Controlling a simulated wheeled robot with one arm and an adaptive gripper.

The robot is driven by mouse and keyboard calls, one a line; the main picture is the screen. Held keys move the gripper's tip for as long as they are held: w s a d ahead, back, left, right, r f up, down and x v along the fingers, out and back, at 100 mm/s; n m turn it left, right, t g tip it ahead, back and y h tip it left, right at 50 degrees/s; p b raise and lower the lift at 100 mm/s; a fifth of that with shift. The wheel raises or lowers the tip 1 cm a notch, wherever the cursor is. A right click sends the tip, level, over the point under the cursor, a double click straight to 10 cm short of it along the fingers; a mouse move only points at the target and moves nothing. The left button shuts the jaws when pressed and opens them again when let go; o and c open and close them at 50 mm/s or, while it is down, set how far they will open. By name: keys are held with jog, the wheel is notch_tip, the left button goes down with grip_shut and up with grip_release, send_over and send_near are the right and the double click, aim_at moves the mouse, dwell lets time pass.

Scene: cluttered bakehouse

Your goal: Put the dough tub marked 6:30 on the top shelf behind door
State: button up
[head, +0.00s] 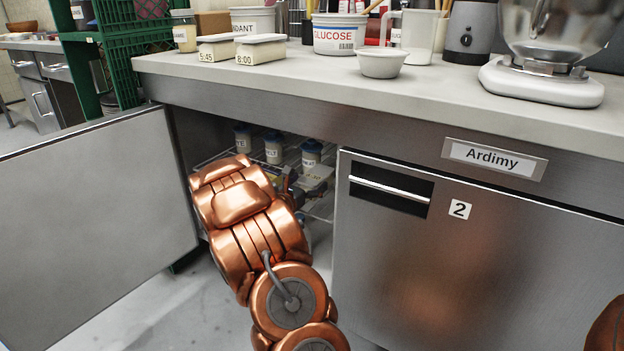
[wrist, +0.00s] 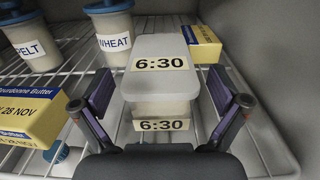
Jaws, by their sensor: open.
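The dough tub marked 6:30 (wrist: 160,82) is a pale box with a white lid and black-on-cream labels on its top and front. In the wrist view it is upright on a wire shelf (wrist: 70,70) inside the cabinet. My gripper (wrist: 161,92) is open, with one finger at each side of the tub and a visible gap to each. In the head view my arm reaches through the open doorway to the upper wire rack (head: 322,208), and the arm partly hides the tub. The open door (head: 95,190) stands swung out to the left.
Jars marked WHEAT (wrist: 110,30) and SPELT (wrist: 32,42) stand left of the tub. Yellow butter boxes lie at left (wrist: 30,107) and behind right (wrist: 202,42). A cabinet wall is close on the right. Tubs 5:45 (head: 216,48) and 8:00 (head: 261,49) stand on the counter (head: 400,95).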

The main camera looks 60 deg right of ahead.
jog(key=a+p, duration=0.2)
jog(key=a, duration=0.7)
jog(key=s+a+r+m+g+y, duration=0.35)
jog(key=s+a+m, duration=0.25)
jog(key=s, duration=0.2)
jog(key=s+a+r+m+g+y, duration=0.2)
jog(key=s+a+m+g, duration=0.3)
jog(key=s, duration=0.4)
jog(key=s+a+f+m+t+y, duration=0.1)
jog(key=s+a+m+y, duration=0.1)
jog(key=a, duration=0.9)
jog(key=s+a+f+m+t+y, duration=0.1)
jog(key=a+y, duration=0.5)
jog(key=a, duration=0.6)
jog(key=s+a+f+m+t+y, duration=0.1)
jog(key=s+a+m+y, duration=0.3)
jog(key=a, duration=0.8)
jog(key=shift+s+a+f+m+t+p, duration=0.15)
jog(key=shift+s+f+m+t+p, duration=0.2)
jog(key=shift+s+t, duration=0.45)
jog(key=shift+r+y, duration=0.15)
jog(key=shift+y, duration=0.1)
